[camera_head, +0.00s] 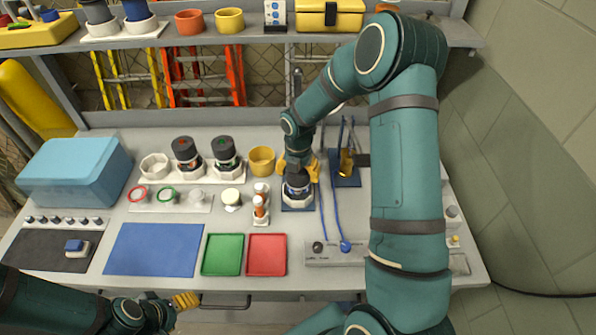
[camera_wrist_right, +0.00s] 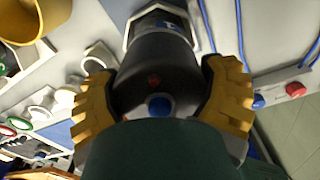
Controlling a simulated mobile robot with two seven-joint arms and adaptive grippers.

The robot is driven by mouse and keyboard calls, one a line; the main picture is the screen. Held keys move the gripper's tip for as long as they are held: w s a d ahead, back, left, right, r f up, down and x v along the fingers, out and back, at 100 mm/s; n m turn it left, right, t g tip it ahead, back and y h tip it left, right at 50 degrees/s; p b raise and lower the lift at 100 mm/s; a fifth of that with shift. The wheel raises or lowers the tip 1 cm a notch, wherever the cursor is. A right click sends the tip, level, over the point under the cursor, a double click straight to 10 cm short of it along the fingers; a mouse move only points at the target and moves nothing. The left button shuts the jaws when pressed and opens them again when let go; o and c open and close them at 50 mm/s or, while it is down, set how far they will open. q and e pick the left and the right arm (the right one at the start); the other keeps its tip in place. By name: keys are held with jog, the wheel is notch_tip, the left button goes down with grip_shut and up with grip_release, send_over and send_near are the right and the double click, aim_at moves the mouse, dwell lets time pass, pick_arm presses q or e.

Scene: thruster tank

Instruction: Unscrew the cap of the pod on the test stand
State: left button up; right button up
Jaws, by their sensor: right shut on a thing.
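The pod (camera_head: 298,188) stands upright in the white holder of the test stand (camera_head: 290,207), on a blue base. Its dark cap is mostly hidden by my right gripper (camera_head: 298,166) in the head view. In the right wrist view the black cap (camera_wrist_right: 153,65) shows a small red mark and a blue dot. The yellow fingers of my right gripper (camera_wrist_right: 165,102) are shut on the cap from both sides. My left gripper (camera_head: 184,300) is at the front edge of the bench, away from the pod; its finger gap is not clear.
Two other dark pods (camera_head: 186,153) stand in a white rack at left. A yellow cup (camera_head: 261,160) and small orange-white bottles (camera_head: 260,205) are close left of the stand. Blue cables (camera_head: 334,200) run at its right. Green (camera_head: 222,254) and red (camera_head: 266,254) trays lie in front.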

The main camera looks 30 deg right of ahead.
jog(key=shift+n+p, duration=0.5)
jog(key=shift+n, duration=0.9)
jog(key=o, duration=0.9)
jog(key=shift+o, duration=0.2)
jog(key=shift+r, duration=0.15)
